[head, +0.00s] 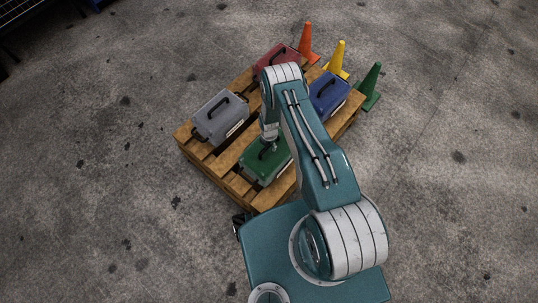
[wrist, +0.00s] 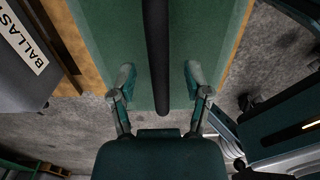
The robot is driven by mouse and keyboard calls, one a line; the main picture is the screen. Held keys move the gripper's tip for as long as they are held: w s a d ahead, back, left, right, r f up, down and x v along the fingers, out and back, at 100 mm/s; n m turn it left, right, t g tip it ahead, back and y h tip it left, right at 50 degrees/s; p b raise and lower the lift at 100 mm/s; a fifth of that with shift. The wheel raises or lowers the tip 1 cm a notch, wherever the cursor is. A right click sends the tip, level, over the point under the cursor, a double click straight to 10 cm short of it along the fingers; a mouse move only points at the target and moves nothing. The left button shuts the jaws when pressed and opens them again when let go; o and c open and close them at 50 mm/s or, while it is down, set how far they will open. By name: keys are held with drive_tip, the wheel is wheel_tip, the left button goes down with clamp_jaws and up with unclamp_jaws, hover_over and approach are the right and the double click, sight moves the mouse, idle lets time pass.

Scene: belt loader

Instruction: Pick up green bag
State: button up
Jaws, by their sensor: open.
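The green bag (head: 265,160) is a box-shaped case with a dark top handle, on the near corner of a wooden pallet (head: 231,184). In the wrist view the green bag (wrist: 205,35) fills the upper middle, and its dark handle (wrist: 156,55) runs down the centre. My gripper (head: 269,141) is right over the bag in the head view, partly hidden by my arm. In the wrist view my gripper (wrist: 158,80) is open, with one finger on each side of the handle. I cannot tell whether the fingers touch the bag.
A grey case (head: 219,116), a red case (head: 276,62) and a blue case (head: 329,94) share the pallet. Orange (head: 308,42), yellow (head: 337,59) and green (head: 370,87) cones stand behind it to the right. The concrete floor to the left is clear.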

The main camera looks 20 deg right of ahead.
drive_tip(key=shift+f, duration=0.5)
clamp_jaws()
drive_tip(key=shift+w+r, duration=0.15)
drive_tip(key=shift+r, duration=0.05)
